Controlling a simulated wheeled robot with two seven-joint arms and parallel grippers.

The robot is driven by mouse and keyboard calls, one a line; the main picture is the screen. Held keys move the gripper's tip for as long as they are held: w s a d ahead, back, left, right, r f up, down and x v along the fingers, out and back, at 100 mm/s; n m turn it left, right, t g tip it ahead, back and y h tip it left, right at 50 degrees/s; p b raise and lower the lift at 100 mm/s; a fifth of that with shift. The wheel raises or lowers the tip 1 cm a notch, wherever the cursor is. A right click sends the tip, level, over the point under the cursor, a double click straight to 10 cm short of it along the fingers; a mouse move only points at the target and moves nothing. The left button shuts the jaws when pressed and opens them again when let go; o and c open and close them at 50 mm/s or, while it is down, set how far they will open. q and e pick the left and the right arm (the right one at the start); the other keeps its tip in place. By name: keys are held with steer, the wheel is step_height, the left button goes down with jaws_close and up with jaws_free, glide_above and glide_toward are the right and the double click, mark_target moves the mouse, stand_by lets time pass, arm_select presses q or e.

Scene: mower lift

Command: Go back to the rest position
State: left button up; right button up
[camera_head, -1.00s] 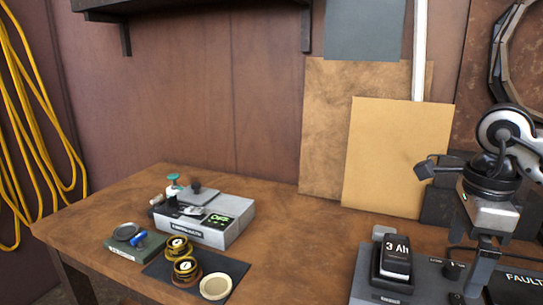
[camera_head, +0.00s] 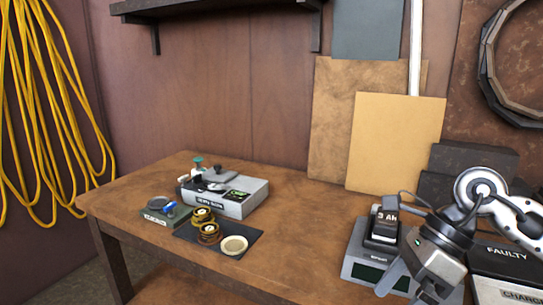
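My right gripper (camera_head: 405,286) is at the lower right, at the end of my arm that comes in from the right. It is tilted down and to the left, in front of the charger. A finger shows beside the charger's front, but the fingertips run close to the bottom edge and their gap is unclear. I see nothing held in it. A black battery (camera_head: 385,222) marked 3 Ah stands upright in the grey charger (camera_head: 362,270), apart from the fingers as far as I can tell. My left gripper is not in view.
The table's middle is clear.

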steer(key=s+a+r+m+t+y, duration=0.2)
steer(key=a+m+y, duration=0.7)
steer(key=a+y, duration=0.5)
steer(key=w+d+f+m+t+h, duration=0.25)
steer(key=f+m+t+h, duration=0.45)
steer(key=m, duration=0.7)
steer(key=w+d+f+m+t+h, duration=0.2)
steer(key=d+f+m+t+h, duration=0.45)
steer(key=m, duration=0.85)
steer(key=s+f+m+g+h, duration=0.4)
steer(key=s+f+m, duration=0.4)
steer(key=f, duration=0.8)
steer(key=s, duration=0.3)
steer(key=shift+s+d+f+m, duration=0.2)
steer(key=shift+s+f+m, duration=0.1)
steer(key=shift+s, duration=0.05)
